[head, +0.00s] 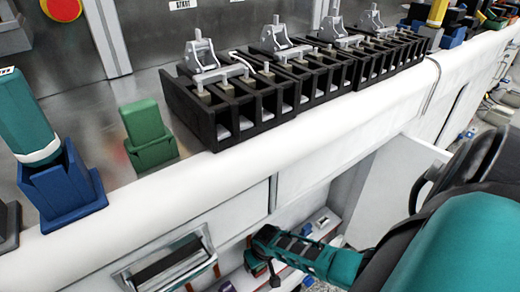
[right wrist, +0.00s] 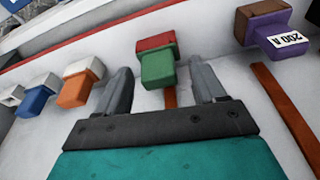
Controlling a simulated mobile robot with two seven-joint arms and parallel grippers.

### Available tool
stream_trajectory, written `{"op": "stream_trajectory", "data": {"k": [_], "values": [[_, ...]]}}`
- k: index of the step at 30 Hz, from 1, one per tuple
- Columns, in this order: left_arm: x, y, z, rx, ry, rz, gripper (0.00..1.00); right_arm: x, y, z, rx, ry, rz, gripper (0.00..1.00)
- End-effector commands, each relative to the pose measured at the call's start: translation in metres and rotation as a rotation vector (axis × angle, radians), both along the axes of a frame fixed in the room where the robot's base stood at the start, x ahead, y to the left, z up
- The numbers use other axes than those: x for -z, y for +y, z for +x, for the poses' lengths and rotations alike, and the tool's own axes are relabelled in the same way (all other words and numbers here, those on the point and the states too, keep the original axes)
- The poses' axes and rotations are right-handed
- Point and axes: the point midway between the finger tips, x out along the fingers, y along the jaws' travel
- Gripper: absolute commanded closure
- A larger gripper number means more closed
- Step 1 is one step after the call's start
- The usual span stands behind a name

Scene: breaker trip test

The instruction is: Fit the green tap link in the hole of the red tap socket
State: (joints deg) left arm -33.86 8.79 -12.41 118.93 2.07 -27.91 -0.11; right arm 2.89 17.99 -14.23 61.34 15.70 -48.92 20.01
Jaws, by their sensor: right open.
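In the right wrist view a green block (right wrist: 158,70), which looks like the green tap link, has a red part (right wrist: 156,41) directly behind it. The red part may be the red tap socket; I cannot tell whether the green block is seated in it or only meets it. My right gripper (right wrist: 160,67) is open, one finger on each side of the green block with gaps. In the head view my right gripper (head: 264,246) is low, below the white ledge, by a shelf with small coloured parts. My left gripper is not in view.
An orange and white block (right wrist: 77,88), a blue and white block (right wrist: 42,95) and a purple block labelled 200 A (right wrist: 283,41) flank the fingers. Above the ledge (head: 160,205) stand a green holder (head: 148,137), a blue holder (head: 62,187) and black switch housings (head: 215,125).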

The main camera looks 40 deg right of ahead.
Motion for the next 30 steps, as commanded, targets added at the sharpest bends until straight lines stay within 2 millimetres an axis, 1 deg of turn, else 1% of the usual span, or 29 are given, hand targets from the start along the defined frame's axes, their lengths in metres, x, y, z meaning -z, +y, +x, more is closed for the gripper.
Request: {"op": "stream_trajectory", "data": {"k": [2, 3, 5, 9, 15, 18, 21, 24, 30], "values": [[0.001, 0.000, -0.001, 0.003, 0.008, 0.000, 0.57, 0.000, 0.000, 0.000, 0.000, 0.000, 0.000, 0.31], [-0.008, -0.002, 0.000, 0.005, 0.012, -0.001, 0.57, -0.006, 0.000, -0.001, 0.000, 0.000, 0.000, 0.31], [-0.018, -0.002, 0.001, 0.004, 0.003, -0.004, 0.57, -0.017, 0.001, -0.003, -0.001, -0.002, 0.000, 0.31], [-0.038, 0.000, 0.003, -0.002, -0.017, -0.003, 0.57, -0.047, 0.002, -0.009, -0.001, -0.002, 0.000, 0.31], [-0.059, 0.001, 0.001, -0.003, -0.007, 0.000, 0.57, -0.090, 0.004, -0.019, -0.001, -0.002, -0.001, 0.31], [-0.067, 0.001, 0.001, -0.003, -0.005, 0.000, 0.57, -0.107, 0.005, -0.023, -0.002, -0.002, -0.001, 0.31], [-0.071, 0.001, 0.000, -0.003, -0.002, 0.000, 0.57, -0.118, 0.006, -0.026, 0.000, 0.000, 0.000, 0.31], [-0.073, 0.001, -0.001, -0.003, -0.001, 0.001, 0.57, -0.124, 0.006, -0.028, 0.000, -0.001, 0.000, 0.31], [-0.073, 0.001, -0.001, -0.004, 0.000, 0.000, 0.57, -0.126, 0.007, -0.029, 0.001, 0.000, 0.000, 0.31]]}}
